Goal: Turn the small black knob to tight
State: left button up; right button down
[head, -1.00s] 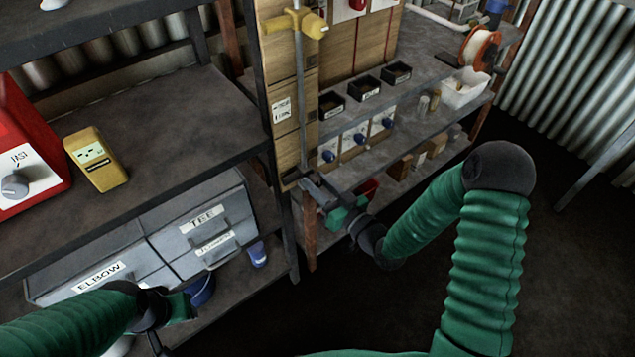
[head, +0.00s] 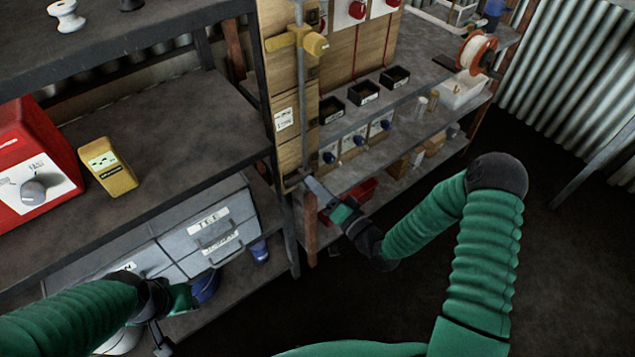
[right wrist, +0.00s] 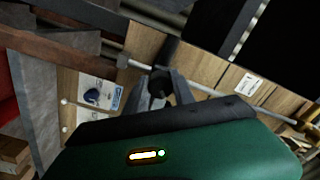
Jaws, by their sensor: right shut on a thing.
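The small black knob (right wrist: 159,82) shows in the right wrist view, at the lower end of a thin grey pipe on a wooden board (right wrist: 205,66). My right gripper (right wrist: 162,92) has its fingers on either side of the knob and is shut on it. In the head view my right gripper (head: 307,184) reaches the bottom of the board, and its fingers largely hide the knob there. My left gripper (head: 163,340) hangs low in front of the drawers, away from the knob; its finger gap is unclear.
A yellow valve handle (head: 300,40) sits higher on the pipe. Shelves with black bins (head: 363,92) and blue-knobbed boxes (head: 354,143) stand right of the board. Left are a red tester (head: 35,175), a yellow meter (head: 108,167) and grey drawers (head: 215,238). Open floor lies at right.

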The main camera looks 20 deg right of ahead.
jog(key=m+p, duration=0.1)
jog(key=m, duration=0.3)
jog(key=shift+d+r+m+p, duration=0.1)
jog(key=shift+d+m+p, duration=0.05)
jog(key=shift+m+p, duration=0.7)
jog(key=shift+m, duration=1.55)
jog(key=shift+h, duration=0.3)
jog(key=c, duration=1.5)
grip_release()
jog(key=o, duration=0.4)
jog(key=shift+o, duration=0.2)
jog(key=v, duration=1.7)
jog(key=shift+f, duration=0.45)
